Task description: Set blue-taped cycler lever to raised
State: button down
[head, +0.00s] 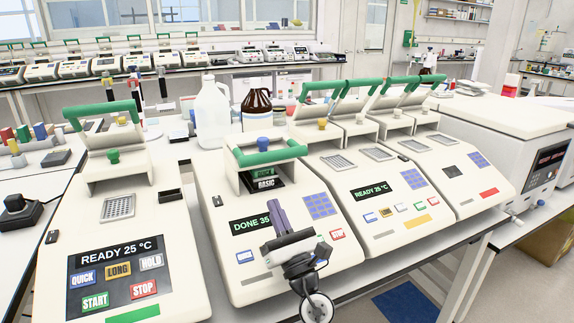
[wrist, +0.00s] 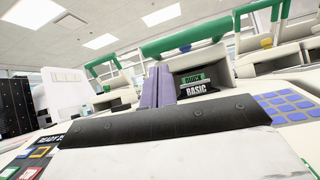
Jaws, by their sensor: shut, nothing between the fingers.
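The middle cycler (head: 240,285) has a display beginning "DONE 35". Its green lever (head: 268,154) sits lower than the levers on the neighbouring cyclers, with a blue knob behind it. I see no blue tape on this cycler; my gripper and wrist cover part of its front. My gripper (head: 278,212), with purple fingers, is shut and empty over this cycler's front panel, in front of and below the lever, apart from it. In the wrist view the shut fingers (wrist: 157,86) point toward the green lever (wrist: 185,42), left of the "BASIC" label (wrist: 196,89).
A left cycler (head: 180,270) reads "READY 25 °C", with a green strip and a raised lever. The cycler to the right (head: 375,245) has a yellow strip, and the one beyond it (head: 470,210) a red strip. A white jug (head: 212,115) and a brown bottle (head: 256,108) stand behind.

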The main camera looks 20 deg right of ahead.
jog(key=shift+h, duration=0.9)
jog(key=d, duration=0.1)
jog(key=d+f, duration=0.1)
jog(key=d, duration=0.2)
jog(key=shift+d+f, duration=0.15)
jog(key=shift+f, duration=0.25)
jog(key=shift+w+r+p, duration=0.3)
jog(key=shift+w+r, duration=0.05)
jog(key=p+x, duration=0.3)
jog(key=x, duration=0.6)
jog(key=shift+w, duration=0.15)
